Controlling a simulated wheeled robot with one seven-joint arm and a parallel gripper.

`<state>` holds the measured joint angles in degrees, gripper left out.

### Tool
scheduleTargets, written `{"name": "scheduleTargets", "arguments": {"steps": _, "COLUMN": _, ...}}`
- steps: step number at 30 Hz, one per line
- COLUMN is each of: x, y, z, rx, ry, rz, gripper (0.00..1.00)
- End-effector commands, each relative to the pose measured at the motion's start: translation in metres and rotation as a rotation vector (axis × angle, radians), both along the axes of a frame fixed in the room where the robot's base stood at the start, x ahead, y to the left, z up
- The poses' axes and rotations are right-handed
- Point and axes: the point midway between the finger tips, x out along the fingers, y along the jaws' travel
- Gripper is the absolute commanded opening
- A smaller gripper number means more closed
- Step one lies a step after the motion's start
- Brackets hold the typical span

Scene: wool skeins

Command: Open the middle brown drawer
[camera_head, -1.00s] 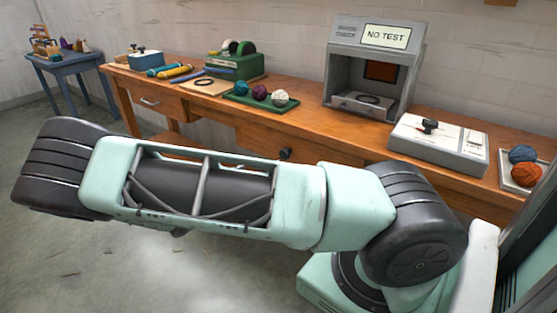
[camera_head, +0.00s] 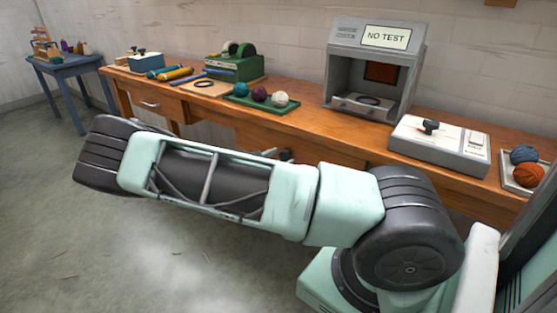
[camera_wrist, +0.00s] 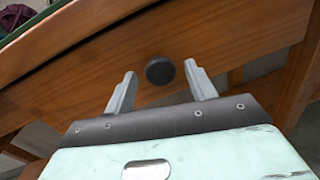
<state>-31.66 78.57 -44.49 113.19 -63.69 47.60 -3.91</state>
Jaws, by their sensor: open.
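The middle drawer's brown wooden front (camera_wrist: 228,45) fills much of the wrist view. A round black knob (camera_wrist: 160,70) sits on it. My gripper (camera_wrist: 160,68) is open, with one pale grey finger on each side of the knob as seen from the wrist. A gap shows between the knob and each finger, and I cannot tell how deep the fingers reach around it. The drawer looks shut.
The wooden bench (camera_head: 315,118) carries a green tray (camera_head: 287,106) with yarn balls, a grey test booth (camera_head: 338,65) and a white device (camera_head: 405,135). Another drawer with a metal handle (camera_head: 150,104) is at left. A blue table (camera_head: 72,64) stands far left. The floor (camera_head: 60,220) is clear.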

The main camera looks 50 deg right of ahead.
Motion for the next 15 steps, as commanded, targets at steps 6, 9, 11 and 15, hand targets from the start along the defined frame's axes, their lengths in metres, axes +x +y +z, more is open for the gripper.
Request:
{"name": "scheduleTargets", "arguments": {"steps": 6, "x": 0.0000, "y": 0.0002, "z": -0.0001, "rx": 0.000, "ry": 0.000, "rz": 0.000, "gripper": 0.30}}
{"name": "scheduleTargets", "arguments": {"steps": 9, "x": -0.0001, "y": 0.0003, "z": -0.0001, "rx": 0.000, "ry": 0.000, "rz": 0.000, "gripper": 0.03}}
{"name": "scheduleTargets", "arguments": {"steps": 11, "x": -0.0001, "y": 0.0003, "z": -0.0001, "rx": 0.000, "ry": 0.000, "rz": 0.000, "gripper": 0.00}}
{"name": "scheduleTargets", "arguments": {"steps": 15, "x": -0.0001, "y": 0.0030, "z": 0.0003, "rx": 0.001, "ry": 0.000, "rz": 0.000, "gripper": 0.00}}
